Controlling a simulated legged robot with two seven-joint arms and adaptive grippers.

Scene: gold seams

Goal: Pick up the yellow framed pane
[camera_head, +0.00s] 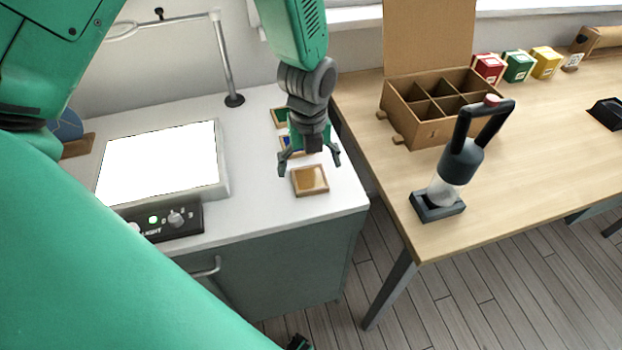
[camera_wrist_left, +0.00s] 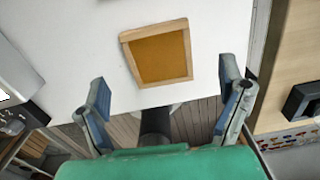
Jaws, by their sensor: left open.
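The yellow framed pane (camera_head: 310,180) is an amber-yellow square in a light wooden frame. It lies flat on the white cabinet top near its right front corner. My left gripper (camera_head: 309,170) is open and empty, above the cabinet top just behind the pane in the head view. In the left wrist view the pane (camera_wrist_left: 160,53) lies beyond the gap between the open fingertips (camera_wrist_left: 163,88), apart from both. Behind the gripper, a blue framed pane (camera_head: 289,145) is partly hidden, and a green framed pane (camera_head: 280,118) lies farther back. My right gripper cannot be made out.
A lit white light panel (camera_head: 160,163) with a control box (camera_head: 165,219) stands left of the panes.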

